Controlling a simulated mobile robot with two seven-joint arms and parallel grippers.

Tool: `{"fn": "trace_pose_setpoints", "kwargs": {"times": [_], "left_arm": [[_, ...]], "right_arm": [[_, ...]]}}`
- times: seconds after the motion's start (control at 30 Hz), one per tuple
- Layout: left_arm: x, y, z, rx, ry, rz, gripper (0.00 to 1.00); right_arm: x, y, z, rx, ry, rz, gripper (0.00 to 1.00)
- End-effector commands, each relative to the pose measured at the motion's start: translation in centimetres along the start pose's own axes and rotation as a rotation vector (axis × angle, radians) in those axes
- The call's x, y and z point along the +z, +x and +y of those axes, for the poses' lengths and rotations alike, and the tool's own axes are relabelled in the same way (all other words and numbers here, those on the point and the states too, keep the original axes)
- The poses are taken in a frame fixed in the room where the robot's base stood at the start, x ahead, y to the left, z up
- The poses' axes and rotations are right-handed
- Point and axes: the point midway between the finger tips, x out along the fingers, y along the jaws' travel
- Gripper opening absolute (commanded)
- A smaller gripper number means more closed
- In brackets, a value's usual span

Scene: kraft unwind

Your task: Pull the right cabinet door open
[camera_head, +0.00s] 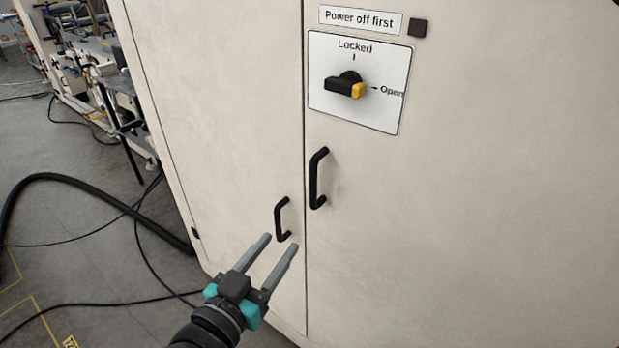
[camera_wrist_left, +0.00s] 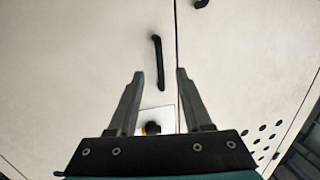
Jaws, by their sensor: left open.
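The right cabinet door (camera_head: 480,220) is cream and looks shut against the left door (camera_head: 220,130), with a thin seam between them. The right door's black handle (camera_head: 317,178) stands upright beside the seam; it also shows in the left wrist view (camera_wrist_left: 158,62), between the finger lines. The left door's handle (camera_head: 281,218) is lower. My left gripper (camera_head: 280,241) is open and empty, its fingertips below the right handle and close to the left one in the picture. In the left wrist view my gripper (camera_wrist_left: 160,73) has its fingers apart. My right gripper is not in view.
A rotary switch (camera_head: 346,86) on a white plate has its yellow end toward "Open". A "Power off first" label (camera_head: 360,19) sits above it. A thick black hose (camera_head: 90,185) and cables lie on the floor at left; machinery (camera_head: 90,60) stands behind.

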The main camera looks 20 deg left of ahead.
Motion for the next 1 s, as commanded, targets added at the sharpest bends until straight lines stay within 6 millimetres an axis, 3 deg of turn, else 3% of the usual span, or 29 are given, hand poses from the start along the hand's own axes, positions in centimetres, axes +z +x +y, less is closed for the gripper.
{"fn": "trace_pose_setpoints", "kwargs": {"times": [0.03,0.1,0.2,0.47,1.0], "left_arm": [[-1.8,-0.3,0.1,0.004,0.001,0.03,0.5],[-3.3,-0.6,0.3,0.008,0.001,0.059,0.5],[-4.3,-0.7,0.4,0.011,0.001,0.079,0.5],[-4.6,1.2,0.4,0.012,0.001,0.084,0.5],[-5.2,8.5,0.5,0.011,0.001,0.083,0.5]], "right_arm": [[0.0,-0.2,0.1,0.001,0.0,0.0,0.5],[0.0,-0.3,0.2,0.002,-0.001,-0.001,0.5],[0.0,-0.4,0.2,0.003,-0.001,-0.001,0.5],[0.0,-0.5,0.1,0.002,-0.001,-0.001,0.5],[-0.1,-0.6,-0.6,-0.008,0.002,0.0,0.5]]}}
